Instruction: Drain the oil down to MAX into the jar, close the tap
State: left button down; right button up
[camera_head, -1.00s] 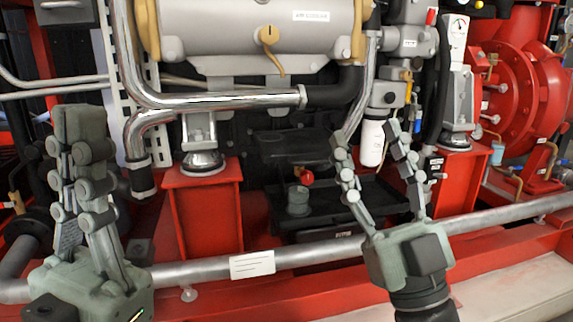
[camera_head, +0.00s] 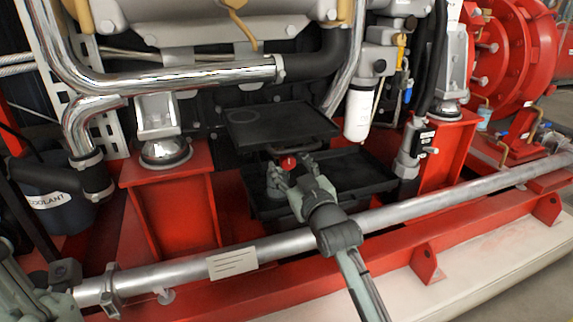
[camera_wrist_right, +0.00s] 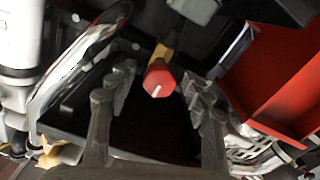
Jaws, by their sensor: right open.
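The red tap knob (camera_head: 289,161) sits under the black box (camera_head: 280,122) of the engine. In the right wrist view the red knob (camera_wrist_right: 159,78) shows between the two open fingers (camera_wrist_right: 157,88), with a gap on both sides. Part of my left gripper (camera_head: 50,283) shows at the lower left edge; its fingers are not clear. The oil level and MAX mark cannot be made out.
The black tray (camera_head: 350,180) lies behind a grey pipe (camera_head: 400,212) that crosses the front. Red supports (camera_head: 175,205) stand on either side. A white filter (camera_head: 357,115) hangs at the right. A dark coolant bucket (camera_head: 58,205) stands at the left.

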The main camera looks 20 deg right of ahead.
jog(key=shift+w, duration=0.65)
